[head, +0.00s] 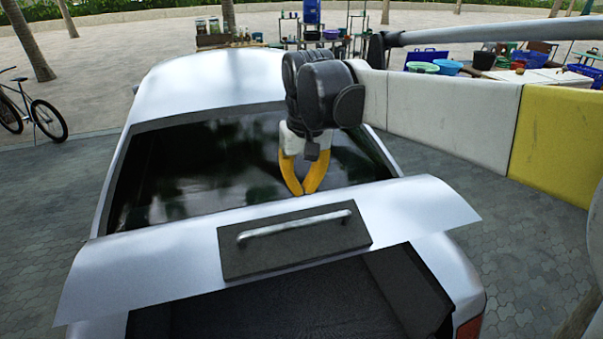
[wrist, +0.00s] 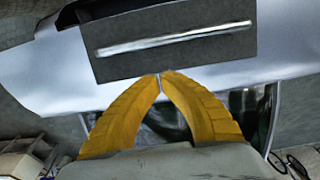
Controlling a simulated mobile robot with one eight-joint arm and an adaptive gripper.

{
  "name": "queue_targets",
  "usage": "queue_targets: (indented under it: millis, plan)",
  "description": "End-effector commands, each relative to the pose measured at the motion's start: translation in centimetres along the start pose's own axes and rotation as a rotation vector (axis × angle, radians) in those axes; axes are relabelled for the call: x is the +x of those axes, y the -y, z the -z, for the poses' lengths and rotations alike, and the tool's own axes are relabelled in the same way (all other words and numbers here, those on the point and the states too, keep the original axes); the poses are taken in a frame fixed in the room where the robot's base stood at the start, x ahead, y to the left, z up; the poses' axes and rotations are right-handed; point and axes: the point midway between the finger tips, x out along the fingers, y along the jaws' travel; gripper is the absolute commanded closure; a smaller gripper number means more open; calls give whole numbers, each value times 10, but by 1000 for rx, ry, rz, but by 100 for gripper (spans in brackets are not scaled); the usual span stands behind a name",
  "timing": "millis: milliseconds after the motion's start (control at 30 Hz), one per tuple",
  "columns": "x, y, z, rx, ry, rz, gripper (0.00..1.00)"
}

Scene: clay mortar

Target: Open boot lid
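The silver boot lid (head: 420,207) of the white car stands raised, and the dark boot space (head: 270,312) shows below it. A dark plate (head: 235,262) with a silver bar handle (head: 295,227) is on the lid. In the wrist view, the lid (wrist: 35,75), plate (wrist: 120,66) and handle (wrist: 175,40) fill the upper part. My gripper (head: 305,192) has yellow fingers with tips together and nothing seen between them. It is on the rear-window side of the lid, apart from the handle. In the wrist view, its tips (wrist: 161,74) appear at the plate's edge; contact is unclear.
The car's rear window (head: 190,170) lies behind my gripper, with the roof (head: 215,80) beyond. A bicycle (head: 32,110) stands at the left. Tables with tubs and a blue crate (head: 427,57) are at the back right. Paving left of the car is clear.

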Motion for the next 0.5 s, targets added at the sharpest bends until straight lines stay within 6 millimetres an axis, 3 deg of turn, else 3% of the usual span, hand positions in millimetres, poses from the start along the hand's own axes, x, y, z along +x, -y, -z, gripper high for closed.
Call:
queue_targets:
  millis: [200, 500]
  plan:
    - [23, 0, -21, 0, 0, 0, 100]
    - [31, 0, -29, 0, -1, 0, 100]
